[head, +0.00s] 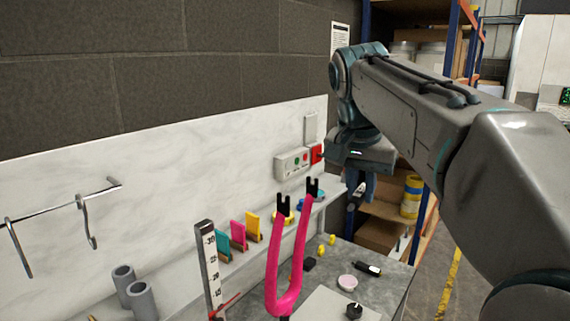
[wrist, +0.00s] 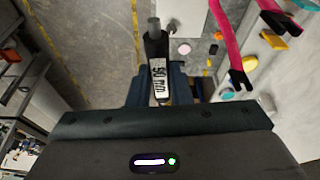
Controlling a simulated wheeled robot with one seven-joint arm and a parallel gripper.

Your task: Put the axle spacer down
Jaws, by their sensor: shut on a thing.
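My gripper (wrist: 158,98) is shut on the axle spacer (wrist: 156,55), a dark piece with a white label reading about "50 mm" and a grey round end. In the wrist view the spacer sticks out beyond the fingers, with the floor and bench far below it. In the head view my gripper (head: 362,188) hangs in the air above and behind the bench's right end, in front of the shelving. The spacer is small and hard to make out there. The grey bench top (head: 388,276) lies below and nearer.
A pink fork (head: 290,260) stands upright on the bench, its prongs high. Around it are a ruler post (head: 210,270), grey tubes (head: 141,299), a pale pink disc (head: 347,282), a black cylinder (head: 368,268) and a black knob (head: 354,311). Bare bench shows at the right edge.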

